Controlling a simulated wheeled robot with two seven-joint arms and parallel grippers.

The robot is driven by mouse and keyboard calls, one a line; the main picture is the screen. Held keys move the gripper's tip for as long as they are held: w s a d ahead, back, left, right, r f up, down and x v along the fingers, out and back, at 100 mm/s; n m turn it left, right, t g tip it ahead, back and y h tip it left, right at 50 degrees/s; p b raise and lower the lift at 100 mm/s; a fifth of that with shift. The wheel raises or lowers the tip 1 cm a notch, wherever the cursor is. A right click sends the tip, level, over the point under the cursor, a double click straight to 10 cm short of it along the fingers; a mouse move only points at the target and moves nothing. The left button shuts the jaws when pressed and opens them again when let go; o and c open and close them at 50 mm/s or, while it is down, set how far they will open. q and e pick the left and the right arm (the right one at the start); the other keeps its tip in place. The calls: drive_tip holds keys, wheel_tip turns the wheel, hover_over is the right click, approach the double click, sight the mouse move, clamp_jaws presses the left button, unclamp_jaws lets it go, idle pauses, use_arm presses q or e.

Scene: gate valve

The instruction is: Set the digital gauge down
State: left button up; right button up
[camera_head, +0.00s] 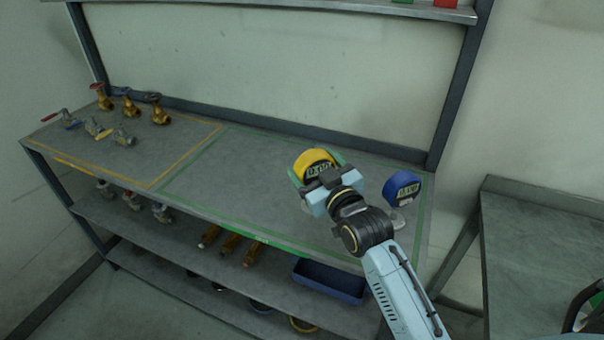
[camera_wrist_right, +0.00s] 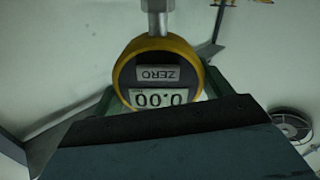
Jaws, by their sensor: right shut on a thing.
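A yellow-rimmed digital gauge (camera_head: 314,159) is in my right gripper (camera_head: 318,181), over the green-outlined area of the workbench (camera_head: 255,160). In the right wrist view the yellow gauge (camera_wrist_right: 158,75) shows its dark face, a label "ZERO" and a display "0.00", upside down, with its metal stem toward the top. The right gripper is shut on it; its jaws are partly hidden by the wrist. I cannot tell whether the gauge touches the bench. A blue digital gauge (camera_head: 402,187) stands on the bench to the right of the gripper. My left gripper is not in view.
Several brass valves (camera_head: 130,107) and steel valves (camera_head: 96,128) stand in the yellow-outlined area at left. A lower shelf holds brass parts (camera_head: 229,243) and a dark blue bin (camera_head: 330,281). The green area left of the gripper is clear. Another table (camera_head: 545,245) stands at right.

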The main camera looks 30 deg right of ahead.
drive_tip(key=w+d+r+p, duration=0.1)
drive_tip(key=w+d+r, duration=0.3)
drive_tip(key=d, duration=0.2)
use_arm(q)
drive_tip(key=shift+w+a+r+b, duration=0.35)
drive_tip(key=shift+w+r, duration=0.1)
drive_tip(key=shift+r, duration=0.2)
use_arm(e)
wheel_tip(320, 180, down, 9)
drive_tip(key=shift+w+f+m+h, duration=0.2)
drive_tip(key=shift+m+h, duration=0.1)
drive_tip(key=shift+m, duration=0.1)
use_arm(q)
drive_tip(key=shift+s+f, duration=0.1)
use_arm(e)
drive_tip(key=o, duration=1.3)
drive_tip(key=shift+f, duration=0.15)
drive_tip(key=shift+c, duration=0.2)
drive_tip(key=s, duration=1.2)
drive_tip(key=shift+a, duration=0.4)
